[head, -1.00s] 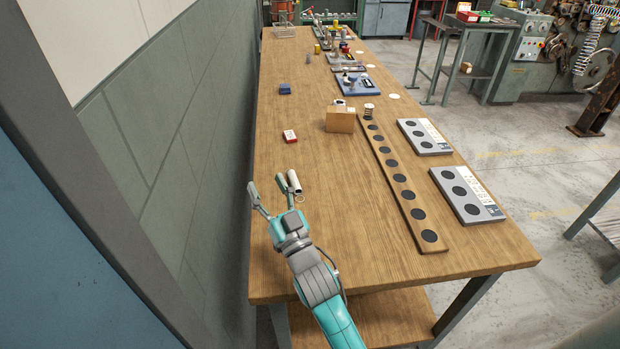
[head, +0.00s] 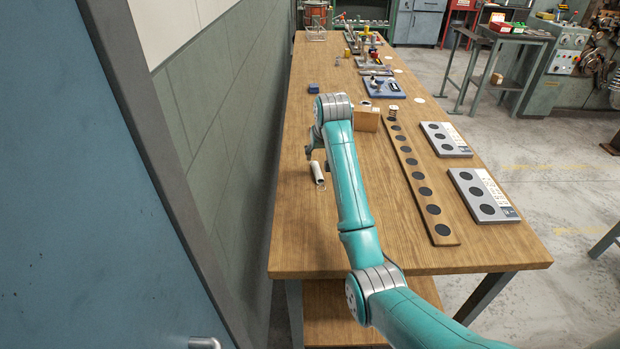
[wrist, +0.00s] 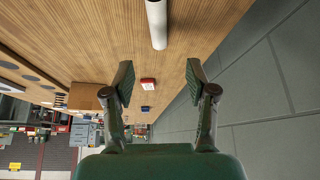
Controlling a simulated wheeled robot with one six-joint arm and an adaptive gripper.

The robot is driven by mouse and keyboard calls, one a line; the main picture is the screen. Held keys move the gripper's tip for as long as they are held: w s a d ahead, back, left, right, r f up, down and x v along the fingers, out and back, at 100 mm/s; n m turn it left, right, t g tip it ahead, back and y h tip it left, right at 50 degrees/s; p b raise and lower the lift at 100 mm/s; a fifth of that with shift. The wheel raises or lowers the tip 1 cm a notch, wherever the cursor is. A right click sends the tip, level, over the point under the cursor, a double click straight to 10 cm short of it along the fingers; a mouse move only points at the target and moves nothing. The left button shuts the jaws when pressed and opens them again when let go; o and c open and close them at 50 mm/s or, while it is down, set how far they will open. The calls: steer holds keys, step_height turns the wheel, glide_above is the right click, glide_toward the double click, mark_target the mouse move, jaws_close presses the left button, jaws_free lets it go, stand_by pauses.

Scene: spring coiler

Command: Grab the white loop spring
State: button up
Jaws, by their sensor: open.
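The white loop spring (head: 318,173) shows as a white cylinder lying on the wooden table's left part, with a thin wire loop at its near end. In the wrist view the white cylinder (wrist: 156,22) is at the top centre, partly cut off by the frame edge. My gripper (wrist: 159,76) is open, its two fingers wide apart with nothing between them. In the head view my gripper is at the far end of my arm, beside and just beyond the spring, largely hidden by my wrist. It appears apart from the spring.
A cardboard box (head: 366,121) stands right of my wrist. A long board with black discs (head: 418,183) and two grey trays (head: 482,194) are to the right. A green wall (head: 225,130) borders the table's left side.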

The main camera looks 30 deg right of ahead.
mark_target(318, 170)
steer(key=shift+g, duration=0.7)
steer(key=x, duration=0.9)
steer(key=shift+s+a+f, duration=0.15)
steer(key=shift+f, duration=0.2)
steer(key=shift+c, duration=0.3)
jaws_close()
